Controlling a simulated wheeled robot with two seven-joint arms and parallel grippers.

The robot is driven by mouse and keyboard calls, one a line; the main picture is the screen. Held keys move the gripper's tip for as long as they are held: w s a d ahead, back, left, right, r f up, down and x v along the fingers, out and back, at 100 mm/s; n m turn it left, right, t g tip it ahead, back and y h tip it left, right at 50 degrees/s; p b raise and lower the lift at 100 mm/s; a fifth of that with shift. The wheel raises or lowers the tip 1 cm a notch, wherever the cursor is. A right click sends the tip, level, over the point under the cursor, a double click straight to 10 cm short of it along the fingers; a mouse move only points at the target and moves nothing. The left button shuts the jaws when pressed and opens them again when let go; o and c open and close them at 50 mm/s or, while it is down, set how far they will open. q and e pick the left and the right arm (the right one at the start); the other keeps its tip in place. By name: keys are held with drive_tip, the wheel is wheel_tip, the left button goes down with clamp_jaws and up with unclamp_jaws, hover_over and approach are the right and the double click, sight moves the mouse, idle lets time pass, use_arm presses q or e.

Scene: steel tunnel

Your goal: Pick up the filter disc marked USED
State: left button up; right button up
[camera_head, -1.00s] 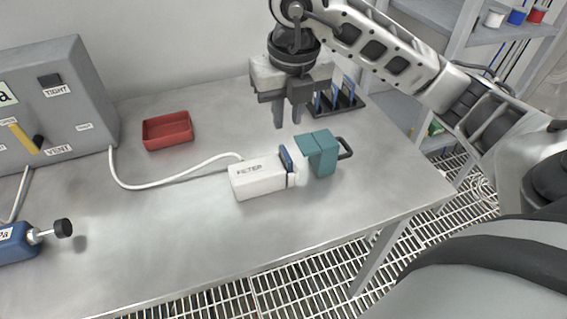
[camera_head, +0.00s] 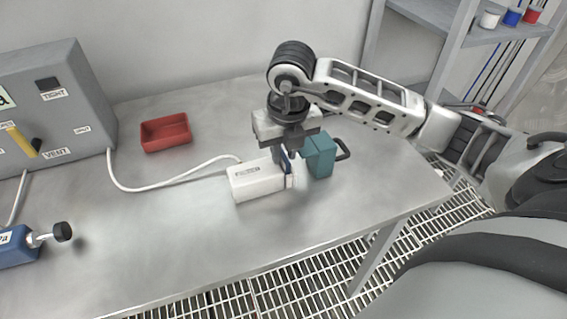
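The white filter housing (camera_head: 255,183) lies on the steel table, with a white hose running into its back. I cannot read any USED mark on the disc. My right gripper (camera_head: 284,158) points down from above, with its fingers at the disc's upper edge. The fingers overlap the disc in the picture, and whether they are closed on it cannot be told. My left gripper is out of view.
A red tray (camera_head: 166,133) stands at the back. A grey box with labels (camera_head: 62,105) and a blue pump-like tool (camera_head: 18,246) are at the left. The table's front middle is clear.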

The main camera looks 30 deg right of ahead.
clamp_jaws()
drive_tip(key=shift+r, duration=0.1)
